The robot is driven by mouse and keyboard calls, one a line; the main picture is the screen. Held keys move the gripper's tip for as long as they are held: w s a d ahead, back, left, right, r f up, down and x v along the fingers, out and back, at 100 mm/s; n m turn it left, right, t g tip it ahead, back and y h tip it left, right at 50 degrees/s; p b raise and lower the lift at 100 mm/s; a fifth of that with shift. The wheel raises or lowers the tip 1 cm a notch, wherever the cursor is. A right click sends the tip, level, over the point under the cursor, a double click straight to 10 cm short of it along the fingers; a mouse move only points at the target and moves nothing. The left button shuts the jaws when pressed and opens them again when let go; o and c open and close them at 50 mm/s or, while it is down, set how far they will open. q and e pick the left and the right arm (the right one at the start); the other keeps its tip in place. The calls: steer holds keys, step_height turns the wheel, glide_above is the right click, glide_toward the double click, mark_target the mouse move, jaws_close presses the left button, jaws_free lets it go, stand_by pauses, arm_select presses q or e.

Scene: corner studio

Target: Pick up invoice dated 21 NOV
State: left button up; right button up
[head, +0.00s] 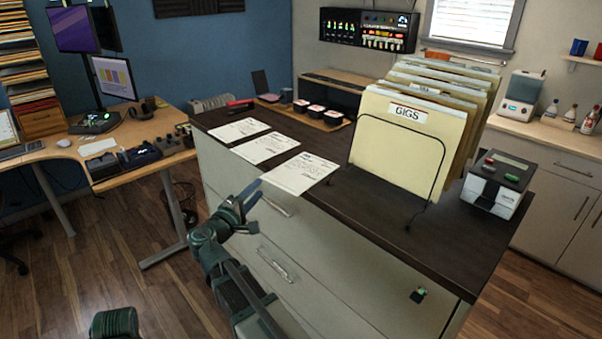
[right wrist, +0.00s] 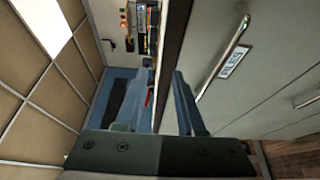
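Three white printed invoices lie in a row on the dark cabinet top: a far one (head: 238,130), a middle one (head: 266,147) and a near one (head: 301,173). Their dates are too small to read. The near one's left corner reaches the front edge of the top. My right gripper (head: 256,192) is open in front of that edge, its fingertips close by this corner. In the right wrist view my gripper (right wrist: 162,105) has its fingers apart, with the cabinet edge and a thin pale strip seen between them. I cannot tell whether it touches paper.
A wire rack (head: 409,130) of folders labelled GIGS stands right of the near invoice. A small grey device (head: 497,184) sits further right. A tray with black containers (head: 317,113) lies behind the invoices. Drawer handles (head: 276,264) stick out of the cabinet front.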

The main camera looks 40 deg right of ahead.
mark_target(269, 177)
steer(key=shift+x, duration=3.9)
jaws_close()
